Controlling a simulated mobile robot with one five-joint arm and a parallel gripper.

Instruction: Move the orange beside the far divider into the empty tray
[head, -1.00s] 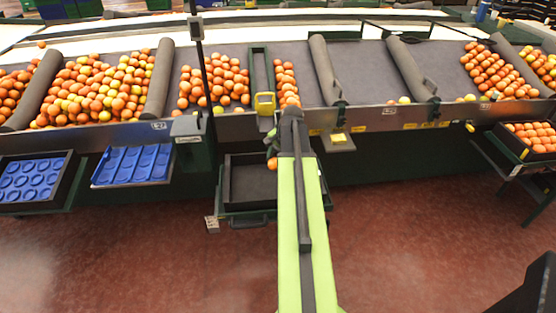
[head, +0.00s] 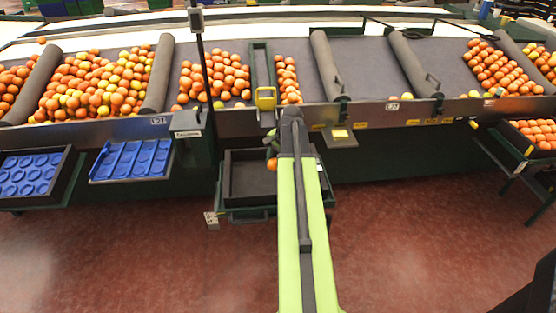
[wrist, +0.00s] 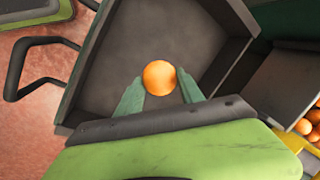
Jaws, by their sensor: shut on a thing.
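My gripper (wrist: 159,78) is shut on an orange (wrist: 159,77), with one green finger on each side of it. The orange also shows in the head view (head: 272,164), at the end of my arm. It is held over the dark tray (head: 243,181), which has no fruit visible in it. In the wrist view the bare grey floor of the tray (wrist: 112,45) lies below the orange. I cannot tell the exact height of the orange above it. My arm hides part of the tray's right side in the head view.
The sloped sorting table behind holds heaps of oranges (head: 212,78) between grey padded dividers (head: 325,65). Blue moulded trays (head: 132,159) stand to the left. A crate of oranges (head: 535,132) stands at the far right. A dark metal handle (wrist: 30,65) sticks out beside the tray.

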